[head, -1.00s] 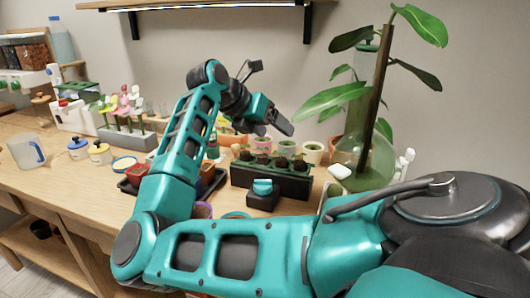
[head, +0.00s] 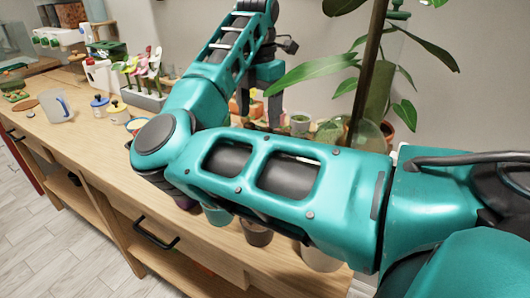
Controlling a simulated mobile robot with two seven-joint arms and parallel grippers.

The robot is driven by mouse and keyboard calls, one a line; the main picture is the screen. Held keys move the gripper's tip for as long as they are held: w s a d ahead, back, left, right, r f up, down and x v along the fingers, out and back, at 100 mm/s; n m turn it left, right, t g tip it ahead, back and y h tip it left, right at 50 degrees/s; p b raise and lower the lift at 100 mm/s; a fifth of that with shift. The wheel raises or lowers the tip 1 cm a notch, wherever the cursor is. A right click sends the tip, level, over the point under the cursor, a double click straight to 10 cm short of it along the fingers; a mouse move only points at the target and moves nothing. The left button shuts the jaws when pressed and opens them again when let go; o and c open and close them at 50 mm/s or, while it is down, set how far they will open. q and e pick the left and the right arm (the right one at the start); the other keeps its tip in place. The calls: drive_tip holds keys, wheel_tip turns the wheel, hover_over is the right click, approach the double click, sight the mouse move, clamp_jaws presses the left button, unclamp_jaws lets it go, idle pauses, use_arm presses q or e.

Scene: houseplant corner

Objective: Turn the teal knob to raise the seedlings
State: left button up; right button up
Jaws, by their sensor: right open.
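My right arm crosses the picture from the right. The seedling planter is also hidden or too covered to make out. I cannot tell how far the gripper is from the knob. My left gripper is not in view.
A large leafy plant (head: 310,70) stands right of the gripper, near a small pot (head: 299,122). The table's front left (head: 85,145) is clear.

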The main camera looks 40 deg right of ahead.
wheel_tip(320, 180, down, 12)
drive_tip(key=shift+r+b, duration=0.1)
drive_tip(key=shift+b, duration=0.55)
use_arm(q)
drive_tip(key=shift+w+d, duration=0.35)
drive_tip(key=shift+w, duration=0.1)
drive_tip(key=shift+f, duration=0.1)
